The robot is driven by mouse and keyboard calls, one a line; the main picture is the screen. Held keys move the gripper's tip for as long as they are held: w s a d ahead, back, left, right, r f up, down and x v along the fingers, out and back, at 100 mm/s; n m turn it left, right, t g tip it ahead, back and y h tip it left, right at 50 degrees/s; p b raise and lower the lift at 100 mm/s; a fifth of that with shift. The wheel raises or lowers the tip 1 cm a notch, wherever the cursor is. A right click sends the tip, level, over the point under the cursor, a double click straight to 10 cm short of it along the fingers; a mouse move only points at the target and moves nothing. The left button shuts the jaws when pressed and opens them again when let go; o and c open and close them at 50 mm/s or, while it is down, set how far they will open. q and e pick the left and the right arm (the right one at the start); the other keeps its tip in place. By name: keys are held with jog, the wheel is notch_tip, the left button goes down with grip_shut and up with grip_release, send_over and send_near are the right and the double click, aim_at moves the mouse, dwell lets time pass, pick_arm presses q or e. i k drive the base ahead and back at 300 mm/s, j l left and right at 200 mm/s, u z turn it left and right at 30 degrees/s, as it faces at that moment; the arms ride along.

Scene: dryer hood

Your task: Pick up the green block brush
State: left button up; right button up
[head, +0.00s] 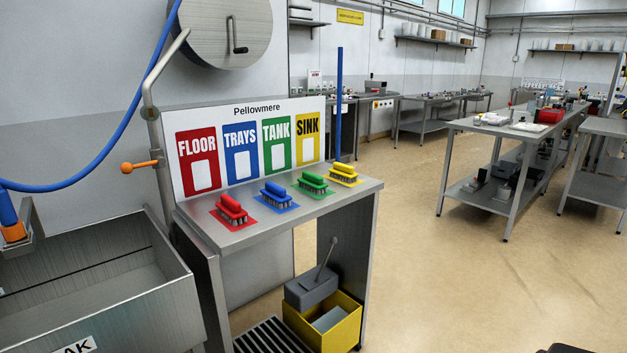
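The green block brush (312,182) sits bristles down on a green mat (324,194) on the steel shelf, below the green TANK label (277,146). It is third from the left in a row of brushes. The blue brush (275,193) is to its left and the yellow brush (344,173) is to its right, each apart from it. Neither of my grippers shows in the head view.
A red brush (231,210) is at the shelf's left end. A steel sink (95,285) and a blue hose stand left. A yellow bin (322,325) is under the shelf (225,236). Open floor (430,270) lies to the right, before a steel table (510,128).

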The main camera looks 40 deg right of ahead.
aim_at(312, 182)
jog(key=i+l, duration=0.1)
jog(key=l, duration=0.45)
jog(key=i+l+u, duration=0.15)
jog(key=l, duration=0.9)
jog(key=i+l+u, duration=0.1)
jog(key=l, duration=0.45)
